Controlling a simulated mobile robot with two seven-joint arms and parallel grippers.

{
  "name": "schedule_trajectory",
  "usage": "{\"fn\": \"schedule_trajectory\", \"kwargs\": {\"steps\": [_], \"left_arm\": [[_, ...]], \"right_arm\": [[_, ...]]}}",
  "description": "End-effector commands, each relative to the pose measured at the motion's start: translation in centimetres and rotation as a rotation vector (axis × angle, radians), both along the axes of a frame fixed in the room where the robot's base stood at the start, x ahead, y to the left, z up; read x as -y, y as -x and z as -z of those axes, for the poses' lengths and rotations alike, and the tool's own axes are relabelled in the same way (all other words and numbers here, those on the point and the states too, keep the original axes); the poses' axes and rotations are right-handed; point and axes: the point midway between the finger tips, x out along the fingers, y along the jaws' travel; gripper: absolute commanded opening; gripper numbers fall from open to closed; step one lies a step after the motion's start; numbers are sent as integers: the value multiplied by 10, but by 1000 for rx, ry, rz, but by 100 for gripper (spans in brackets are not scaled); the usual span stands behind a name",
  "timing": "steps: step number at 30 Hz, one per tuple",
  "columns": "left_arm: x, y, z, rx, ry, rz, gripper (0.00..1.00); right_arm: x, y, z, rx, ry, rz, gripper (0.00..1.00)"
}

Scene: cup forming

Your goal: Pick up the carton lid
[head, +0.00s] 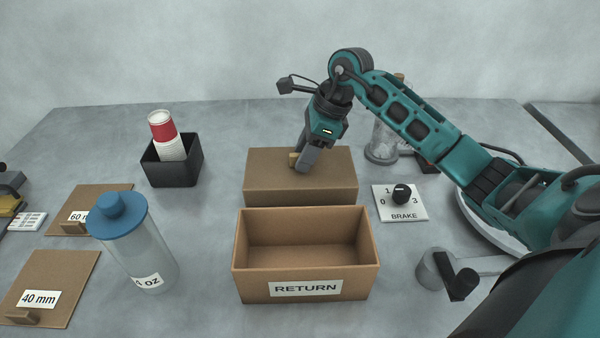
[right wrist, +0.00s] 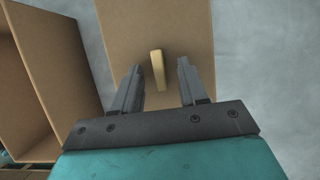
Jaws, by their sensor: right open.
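A small tan handle (head: 293,159) stands up from the lid. My right gripper (head: 304,166) is over the lid at the handle. In the right wrist view the lid (right wrist: 186,30) lies beyond the open fingers (right wrist: 160,80), and the handle (right wrist: 158,70) shows between and just ahead of their tips. Nothing is held. Whether the fingers reach down to the handle's height is hard to tell. My left gripper is in neither view.
A black bin with stacked cups (head: 172,172) and a blue-capped clear bottle (head: 140,245) stand left. Boards marked 60 mm (head: 108,198) and 40 mm (head: 50,280) lie further left. A BRAKE dial plate (head: 400,208) lies right of the lid. A glass cylinder (head: 381,140) stands behind.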

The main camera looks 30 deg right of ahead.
Motion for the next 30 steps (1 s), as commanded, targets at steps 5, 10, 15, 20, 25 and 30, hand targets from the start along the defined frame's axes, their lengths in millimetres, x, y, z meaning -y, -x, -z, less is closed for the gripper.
{"fn": "schedule_trajectory", "kwargs": {"steps": [5, 10, 15, 20, 25, 30], "left_arm": [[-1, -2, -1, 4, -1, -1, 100], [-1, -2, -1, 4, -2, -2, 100], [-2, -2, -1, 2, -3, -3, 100], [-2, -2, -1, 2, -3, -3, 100], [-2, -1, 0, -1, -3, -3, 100], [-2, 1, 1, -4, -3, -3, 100]], "right_arm": [[0, 0, 0, 0, 0, 0, 37], [0, 0, -1, 1, 0, 0, 21], [0, 0, -1, 1, 0, 0, 4], [0, 0, -1, 1, 0, 0, 0], [0, 0, -1, 1, 0, 0, 0], [0, 0, -1, 1, 0, 0, 0]]}}
